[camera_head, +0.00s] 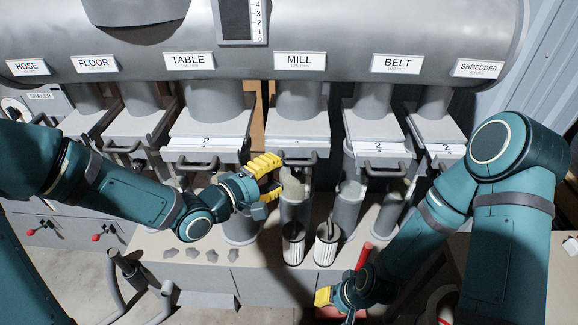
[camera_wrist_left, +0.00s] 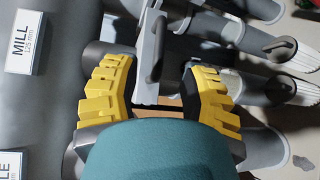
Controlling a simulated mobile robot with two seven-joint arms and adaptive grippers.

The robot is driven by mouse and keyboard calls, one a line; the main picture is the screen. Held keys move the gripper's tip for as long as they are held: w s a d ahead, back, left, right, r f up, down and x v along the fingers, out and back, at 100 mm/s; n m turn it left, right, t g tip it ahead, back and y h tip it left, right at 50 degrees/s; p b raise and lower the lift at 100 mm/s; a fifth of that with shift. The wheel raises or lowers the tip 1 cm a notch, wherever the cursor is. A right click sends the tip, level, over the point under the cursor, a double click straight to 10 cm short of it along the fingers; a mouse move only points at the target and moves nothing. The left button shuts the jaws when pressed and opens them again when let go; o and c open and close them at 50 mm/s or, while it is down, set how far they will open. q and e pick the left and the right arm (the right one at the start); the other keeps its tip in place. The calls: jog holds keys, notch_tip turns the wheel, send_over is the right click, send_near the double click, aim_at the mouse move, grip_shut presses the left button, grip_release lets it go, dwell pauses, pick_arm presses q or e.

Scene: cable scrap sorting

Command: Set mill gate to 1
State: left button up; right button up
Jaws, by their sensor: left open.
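The mill gate (camera_head: 298,143) is a pale slide plate with a dark bar handle (camera_head: 292,158), under the MILL label (camera_head: 299,61) on the grey duct. I cannot read a number on its front. My left gripper (camera_head: 270,181) has yellow fingers, open and empty, just left of and slightly below that handle. In the left wrist view, the gate plate (camera_wrist_left: 148,70) and its handle (camera_wrist_left: 157,45) show ahead, between the directions of the two open fingers (camera_wrist_left: 160,85). They look apart from the fingers. My right gripper (camera_head: 328,298) is low at the bottom, partly hidden; its jaw opening is unclear.
The table gate (camera_head: 208,143), belt gate (camera_head: 378,147) and shredder gate (camera_head: 446,149) stand on either side, each reading 2. Two white ribbed filters (camera_head: 293,248) (camera_head: 327,248) stand below the mill pipe. A red rod (camera_head: 364,257) rises beside my right gripper.

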pick_arm(q)
jog(key=v, duration=0.5)
jog(key=shift+s+a, duration=0.2)
jog(key=shift+s, duration=0.05)
jog(key=s+f+m+g+y, duration=0.2)
jog(key=f+m+g+y, duration=0.1)
jog(key=f, duration=0.9)
jog(key=s+f+m+g+y, duration=0.2)
jog(key=f+g+y, duration=0.1)
jog(key=f, duration=0.8)
jog(key=s+a+f+m+g+y, duration=0.1)
jog(key=s+f+m+g+y, duration=0.1)
jog(key=s+f, duration=0.5)
jog(key=shift+f+m+g, duration=0.35)
jog(key=shift+m+g, duration=0.55)
